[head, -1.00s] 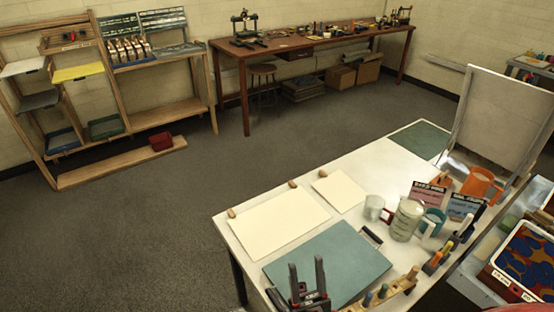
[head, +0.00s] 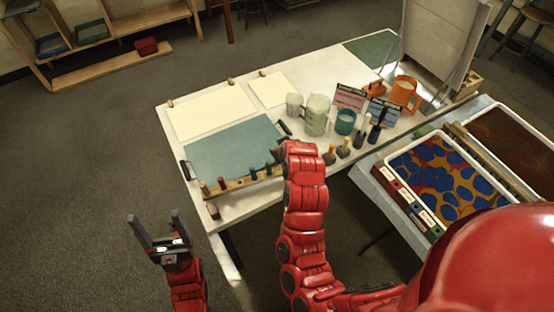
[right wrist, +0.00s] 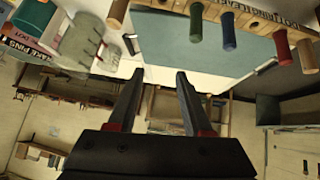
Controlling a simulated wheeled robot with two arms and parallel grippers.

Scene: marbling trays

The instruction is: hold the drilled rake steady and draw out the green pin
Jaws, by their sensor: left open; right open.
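The drilled rake (head: 238,183) is a pale wooden bar at the near edge of the white table, with several coloured pins upright in it. My left gripper (head: 158,232) is open and empty, off the table's near left corner, apart from the rake. My right arm reaches over the table edge; its gripper is hidden in the head view. In the right wrist view my right gripper (right wrist: 155,80) is open and empty, short of the rake.
A blue-green mat (head: 230,148) lies behind the rake, with cream sheets (head: 210,110) beyond. A glass jug (head: 316,115), cups and label cards stand to the right. A marbling tray (head: 436,172) is on the right-hand table. The floor at left is clear.

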